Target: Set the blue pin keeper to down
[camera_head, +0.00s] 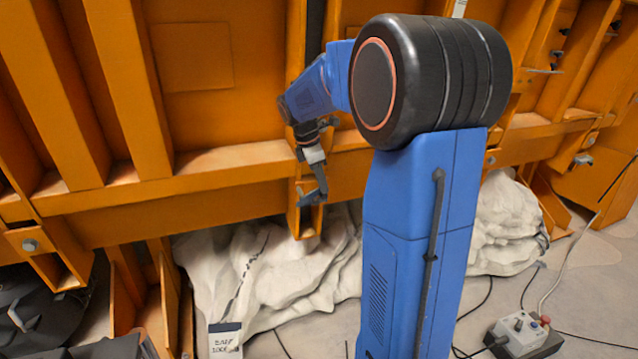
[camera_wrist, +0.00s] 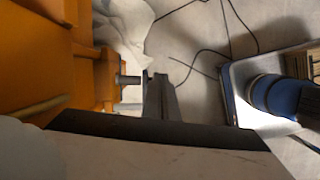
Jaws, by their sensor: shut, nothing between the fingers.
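My gripper (camera_head: 312,197) is at the lower edge of the orange frame in the head view, in front of an orange bracket (camera_head: 308,225). In the wrist view its narrow dark fingers (camera_wrist: 160,92) are shut with nothing between them. A short grey pin (camera_wrist: 130,80) sticks out of the orange structure just left of the fingertips. I cannot tell whether it touches them. I cannot make out a part that is clearly the blue pin keeper in either view; the gripper and arm hide part of the bracket.
The orange ribbed frame (camera_head: 200,205) fills the back. Crumpled white sheeting (camera_head: 290,265) lies under it. A control box (camera_head: 520,333) stands at lower right, with cables on the grey floor. A small labelled card (camera_head: 225,340) stands at the bottom left.

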